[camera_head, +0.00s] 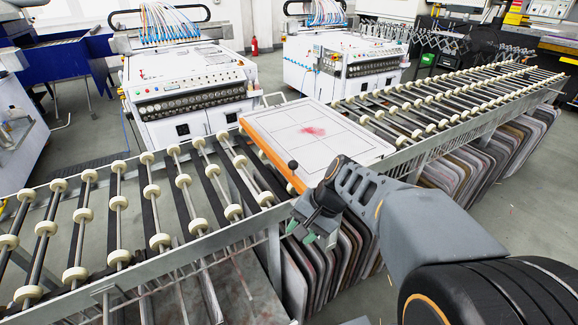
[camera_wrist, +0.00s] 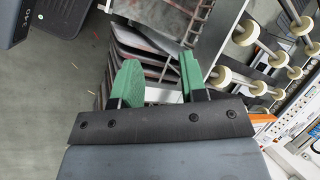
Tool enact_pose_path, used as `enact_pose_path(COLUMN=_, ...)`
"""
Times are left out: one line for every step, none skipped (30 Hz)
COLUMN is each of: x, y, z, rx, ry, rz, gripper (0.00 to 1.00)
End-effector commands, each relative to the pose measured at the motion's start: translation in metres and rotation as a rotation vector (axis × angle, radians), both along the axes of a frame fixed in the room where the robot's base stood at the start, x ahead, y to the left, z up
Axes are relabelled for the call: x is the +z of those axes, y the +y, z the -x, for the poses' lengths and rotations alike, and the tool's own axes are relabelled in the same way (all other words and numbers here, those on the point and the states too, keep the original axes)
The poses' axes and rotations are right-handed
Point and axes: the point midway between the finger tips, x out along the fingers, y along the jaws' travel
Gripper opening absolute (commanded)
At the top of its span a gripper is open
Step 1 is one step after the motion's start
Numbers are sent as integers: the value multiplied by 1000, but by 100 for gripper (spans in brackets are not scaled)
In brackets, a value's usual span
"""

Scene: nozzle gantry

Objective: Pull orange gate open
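The orange gate (camera_head: 272,153) shows in the head view as an orange edge along the left side of a white gridded panel, which lies across the gap between two roller conveyors. A black ball knob (camera_head: 293,165) stands at the near end of the orange edge. My gripper (camera_head: 301,232) is below and in front of that end, apart from it. Its green fingers point down and are spread with nothing between them, as the wrist view also shows (camera_wrist: 160,80). A small orange strip (camera_wrist: 262,118) shows at right in the wrist view.
The left roller conveyor (camera_head: 150,190) and right roller conveyor (camera_head: 440,105) flank the panel. Several upright boards (camera_head: 325,265) stand in racks beneath, close to my gripper. White machines (camera_head: 185,90) stand behind the conveyors. The visible floor at left is partly open.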

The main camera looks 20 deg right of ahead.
Motion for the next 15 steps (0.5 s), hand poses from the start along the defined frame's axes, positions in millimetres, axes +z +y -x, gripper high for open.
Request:
enact_pose_path(x=-10, y=-6, z=-18, rx=-141, ry=74, rz=-142, gripper=44)
enact_pose_path(x=-10, y=-9, z=-29, rx=-225, ry=113, rz=-235, gripper=47)
enact_pose_path(x=-10, y=-15, z=-45, rx=-330, ry=156, rz=-360, gripper=51)
enact_pose_path(x=-9, y=-21, z=-56, rx=-402, ry=186, rz=-449, gripper=54)
enact_pose_path(x=-8, y=-28, z=-68, rx=-468, ry=209, rz=-535, gripper=56)
enact_pose_path(x=-6, y=-39, z=-81, rx=-545, ry=234, rz=-639, gripper=60)
enact_pose_path(x=-6, y=-47, z=-90, rx=-595, ry=247, rz=-710, gripper=60)
enact_pose_path(x=-4, y=-56, z=-98, rx=-638, ry=258, rz=-775, gripper=60)
enact_pose_path(x=-3, y=-67, z=-107, rx=-689, ry=269, rz=-855, gripper=60)
enact_pose_path(x=-3, y=-76, z=-113, rx=-725, ry=274, rz=-910, gripper=60)
enact_pose_path(x=-3, y=-85, z=-119, rx=-757, ry=280, rz=-964, gripper=60)
enact_pose_path(x=-3, y=-96, z=-126, rx=-794, ry=283, rz=-1028, gripper=60)
enact_pose_path(x=-3, y=-105, z=-130, rx=-819, ry=284, rz=-1073, gripper=60)
enact_pose_path(x=-2, y=-113, z=-133, rx=-841, ry=283, rz=-1114, gripper=60)
enact_pose_path(x=-2, y=-123, z=-138, rx=-867, ry=283, rz=-1163, gripper=60)
